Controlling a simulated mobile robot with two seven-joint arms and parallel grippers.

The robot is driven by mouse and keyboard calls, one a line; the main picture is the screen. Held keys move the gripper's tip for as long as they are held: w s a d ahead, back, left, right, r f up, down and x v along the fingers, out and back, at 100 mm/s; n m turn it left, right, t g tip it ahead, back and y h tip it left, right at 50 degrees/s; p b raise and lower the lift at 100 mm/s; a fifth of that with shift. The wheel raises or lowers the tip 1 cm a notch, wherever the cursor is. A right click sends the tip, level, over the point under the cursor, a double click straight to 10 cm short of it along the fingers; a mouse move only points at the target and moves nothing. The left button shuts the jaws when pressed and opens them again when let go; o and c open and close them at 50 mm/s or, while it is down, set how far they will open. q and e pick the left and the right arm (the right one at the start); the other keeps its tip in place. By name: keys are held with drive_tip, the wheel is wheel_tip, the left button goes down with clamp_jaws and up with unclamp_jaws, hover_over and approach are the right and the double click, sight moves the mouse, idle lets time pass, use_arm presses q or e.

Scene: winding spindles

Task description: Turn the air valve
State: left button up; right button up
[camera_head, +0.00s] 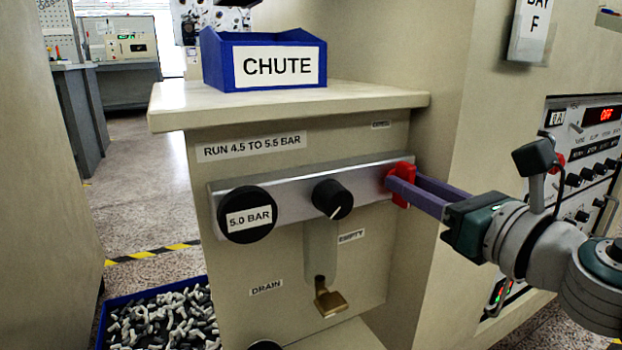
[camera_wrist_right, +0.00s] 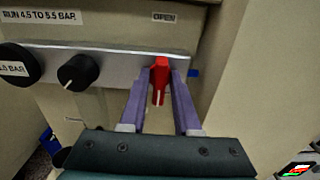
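The air valve's red handle (camera_head: 402,185) sits at the right end of a silver bar (camera_head: 285,195) on a beige cabinet. In the right wrist view the red handle (camera_wrist_right: 159,80) hangs downward with a white line on it. The OPEN label (camera_wrist_right: 164,17) is on the panel above the handle. My left gripper is out of view.
A brass spout (camera_head: 329,299) is below. A blue CHUTE bin (camera_head: 264,62) stands on top. A blue tray (camera_head: 104,322) of pieces is on the floor at left.

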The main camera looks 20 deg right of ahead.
clamp_jaws()
idle(0.5)
drive_tip(key=m+p, duration=0.1)
drive_tip(key=m, duration=0.5)
drive_tip(key=m+p, duration=0.2)
drive_tip(key=m, duration=0.4)
drive_tip(key=m+p, duration=0.2)
drive_tip(key=m, duration=0.3)
drive_tip(key=shift+d+f+m, duration=0.25)
drive_tip(key=shift+d+m, duration=0.05)
drive_tip(key=shift+m, duration=0.1)
idle(0.4)
